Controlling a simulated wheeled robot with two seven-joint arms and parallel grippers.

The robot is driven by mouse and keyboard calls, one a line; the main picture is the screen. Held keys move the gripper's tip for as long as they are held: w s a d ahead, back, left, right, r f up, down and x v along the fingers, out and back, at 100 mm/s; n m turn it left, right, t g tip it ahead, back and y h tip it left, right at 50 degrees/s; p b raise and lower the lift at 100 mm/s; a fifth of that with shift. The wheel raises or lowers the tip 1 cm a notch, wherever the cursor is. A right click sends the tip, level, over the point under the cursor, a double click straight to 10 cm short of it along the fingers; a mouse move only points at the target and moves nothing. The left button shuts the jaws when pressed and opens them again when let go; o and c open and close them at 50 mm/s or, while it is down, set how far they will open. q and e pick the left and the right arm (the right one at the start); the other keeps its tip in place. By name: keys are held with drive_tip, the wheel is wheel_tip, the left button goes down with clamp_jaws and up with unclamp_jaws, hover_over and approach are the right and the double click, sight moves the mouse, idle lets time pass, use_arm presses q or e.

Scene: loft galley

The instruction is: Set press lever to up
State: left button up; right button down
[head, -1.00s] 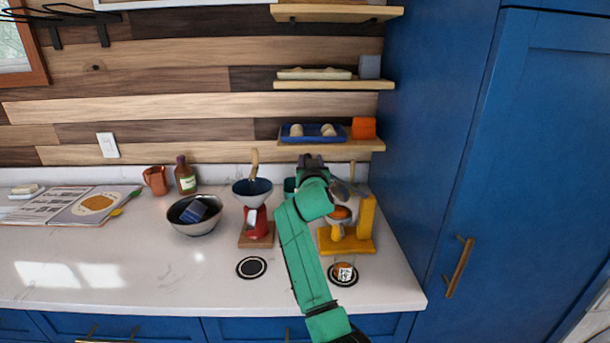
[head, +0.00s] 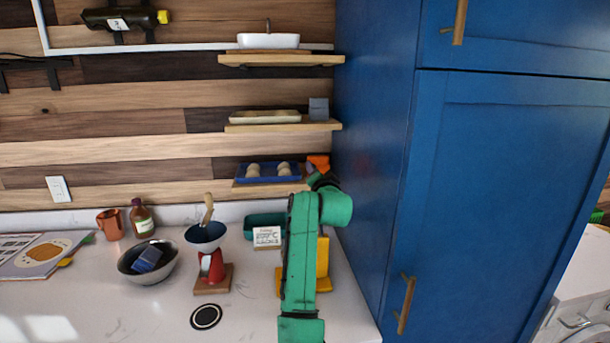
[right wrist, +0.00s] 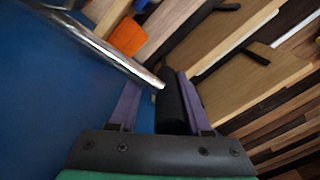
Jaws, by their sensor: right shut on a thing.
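The yellow press (head: 323,262) stands on the counter by the blue cabinet, mostly hidden behind my right arm in the head view. Its lever shows in the right wrist view as a metal rod (right wrist: 112,52) ending in a black grip (right wrist: 172,105). My right gripper (right wrist: 160,88) has its purple fingers on either side of the black grip and is shut on it. In the head view the right gripper (head: 318,181) is at the height of the lowest shelf, partly hidden by my green wrist. My left gripper is not in view.
The lowest shelf (head: 245,187) carries a blue tray (head: 268,178) and an orange block (head: 318,162), close to my right gripper. The tall blue cabinet (head: 385,150) is close on the right. A red-based funnel stand (head: 212,268) and a bowl (head: 147,262) stand to the left.

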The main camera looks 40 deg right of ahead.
drive_tip(key=shift+s+d+f+m, duration=0.4)
drive_tip(key=shift+s+d+m, duration=0.25)
drive_tip(key=shift+d, duration=0.2)
drive_tip(key=shift+c, duration=2)
unclamp_jaws()
drive_tip(key=shift+o, duration=0.2)
drive_tip(key=shift+r, duration=0.2)
drive_tip(key=b+v, duration=0.5)
drive_tip(key=v, duration=0.9)
drive_tip(key=shift+s+a, duration=0.25)
